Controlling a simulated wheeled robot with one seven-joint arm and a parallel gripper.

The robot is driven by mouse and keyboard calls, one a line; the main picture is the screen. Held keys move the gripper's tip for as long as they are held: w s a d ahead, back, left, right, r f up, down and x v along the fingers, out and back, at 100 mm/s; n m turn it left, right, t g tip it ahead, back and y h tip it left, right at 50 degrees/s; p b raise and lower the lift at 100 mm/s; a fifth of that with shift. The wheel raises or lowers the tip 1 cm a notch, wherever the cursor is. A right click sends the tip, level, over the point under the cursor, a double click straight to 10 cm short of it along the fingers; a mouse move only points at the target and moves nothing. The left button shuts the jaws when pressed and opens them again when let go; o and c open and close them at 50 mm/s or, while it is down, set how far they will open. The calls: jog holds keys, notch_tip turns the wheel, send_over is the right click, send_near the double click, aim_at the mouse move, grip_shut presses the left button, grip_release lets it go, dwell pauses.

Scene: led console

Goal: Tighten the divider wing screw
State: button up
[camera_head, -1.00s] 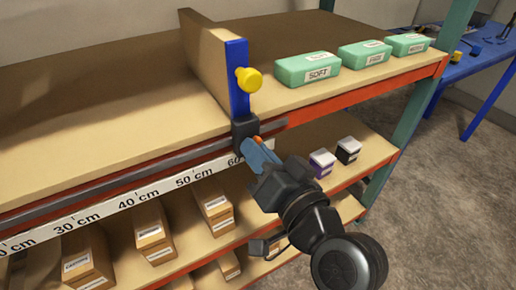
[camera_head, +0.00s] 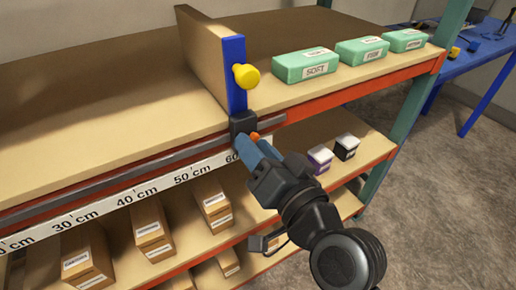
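The divider (camera_head: 204,52) is a tan upright panel on the top shelf. A blue bracket (camera_head: 234,72) with a yellow knob (camera_head: 246,76) is on its front edge. A black clamp block (camera_head: 243,123) sits below the bracket on the grey rail, near the 60 cm mark. A small orange piece (camera_head: 255,136), possibly the wing screw, shows just below the block. My gripper (camera_head: 254,146) points up and left at it, with blue fingertips right at the orange piece. The fingers partly hide it, so whether they grip it cannot be told.
Green boxes (camera_head: 307,65) stand on the top shelf to the right. A white scale strip (camera_head: 140,192) runs below the rail (camera_head: 150,168). Cardboard boxes (camera_head: 152,230) and two small white-topped containers (camera_head: 319,158) stand on the lower shelf. A blue table (camera_head: 480,65) is at far right.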

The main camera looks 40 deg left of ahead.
jog(key=b+v, duration=0.1)
jog(key=v, duration=0.7)
jog(key=shift+a, duration=0.1)
